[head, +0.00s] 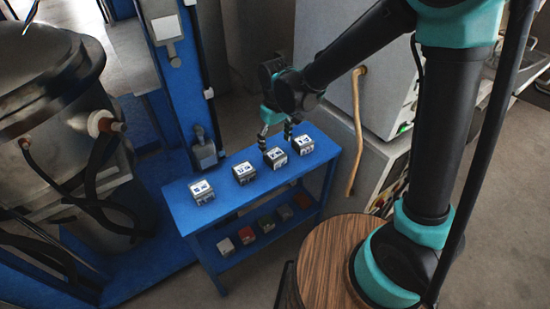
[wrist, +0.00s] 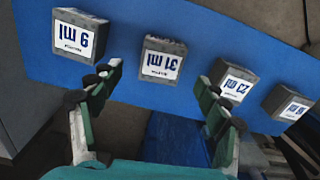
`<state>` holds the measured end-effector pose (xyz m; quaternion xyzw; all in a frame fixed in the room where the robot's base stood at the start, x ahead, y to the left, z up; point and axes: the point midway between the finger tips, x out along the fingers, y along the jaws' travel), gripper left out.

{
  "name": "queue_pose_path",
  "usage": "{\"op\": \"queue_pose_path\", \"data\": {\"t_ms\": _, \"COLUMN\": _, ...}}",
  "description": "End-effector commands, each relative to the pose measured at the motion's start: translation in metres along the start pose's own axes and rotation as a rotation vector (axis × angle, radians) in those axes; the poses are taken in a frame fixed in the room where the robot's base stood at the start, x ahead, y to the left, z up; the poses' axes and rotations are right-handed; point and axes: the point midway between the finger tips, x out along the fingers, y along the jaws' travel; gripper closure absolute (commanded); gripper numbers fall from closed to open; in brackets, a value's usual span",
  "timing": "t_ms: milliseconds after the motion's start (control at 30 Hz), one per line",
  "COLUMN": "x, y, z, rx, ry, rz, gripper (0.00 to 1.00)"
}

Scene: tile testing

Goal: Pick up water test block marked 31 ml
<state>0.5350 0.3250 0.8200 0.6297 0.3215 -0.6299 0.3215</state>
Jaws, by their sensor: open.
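The block marked 31 ml (wrist: 163,60) is a grey block with a white label and dark print, sitting on a blue table top. It shows in the middle of the wrist view, where its print is upside down. In the head view it appears to be the third block from the left (head: 275,157). My gripper (wrist: 160,82) is open, with one finger on either side of this block in the picture and nothing between them. In the head view my gripper (head: 275,136) is at the back edge of the row of blocks. I cannot tell its exact height above the table.
A block marked 6 or 9 ml (wrist: 80,35) is at left in the wrist view. A block marked 23 ml (wrist: 232,84) is close to the right finger, with another block (wrist: 287,108) beyond. The blue table (head: 225,209) has a lower shelf with several coloured blocks. A grey cabinet (head: 345,75) stands behind.

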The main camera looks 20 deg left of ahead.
Motion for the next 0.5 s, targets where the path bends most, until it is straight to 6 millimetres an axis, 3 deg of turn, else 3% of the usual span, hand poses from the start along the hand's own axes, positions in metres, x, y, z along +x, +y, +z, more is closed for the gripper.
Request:
{"op": "queue_pose_path", "data": {"t_ms": 267, "x": 0.018, "y": 0.0, "z": 0.0, "rx": 0.0, "ry": 0.0, "rz": 0.0, "gripper": 0.24}}
{"op": "queue_pose_path", "data": {"t_ms": 500, "x": 0.05, "y": -0.002, "z": 0.0, "rx": 0.0, "ry": 0.0, "rz": 0.0, "gripper": 0.24}}
